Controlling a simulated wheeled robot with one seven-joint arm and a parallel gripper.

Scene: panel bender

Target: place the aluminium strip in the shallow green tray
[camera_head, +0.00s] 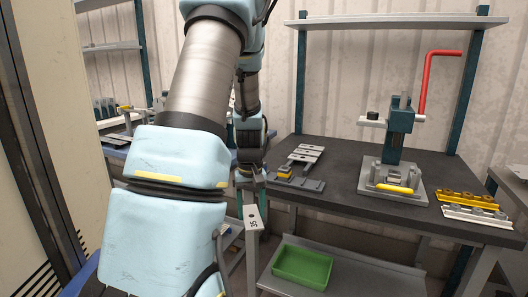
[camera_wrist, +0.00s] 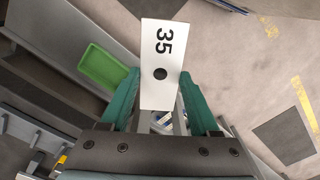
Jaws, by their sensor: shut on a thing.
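In the head view the strip (camera_head: 253,218) hangs below my gripper in front of the bench's left end, clear of the bench top. The shallow green tray (camera_head: 302,268) sits on the grey lower shelf, below and right of the strip, and looks empty. It also shows in the wrist view (camera_wrist: 103,66), left of the strip and apart from it.
The dark bench top (camera_head: 335,164) lies above the lower shelf (camera_head: 352,276). On it stand a press with a red lever (camera_head: 427,85), grey plates (camera_head: 305,154) at left, and yellow and white racks (camera_head: 475,215) at right. The shelf right of the tray is clear.

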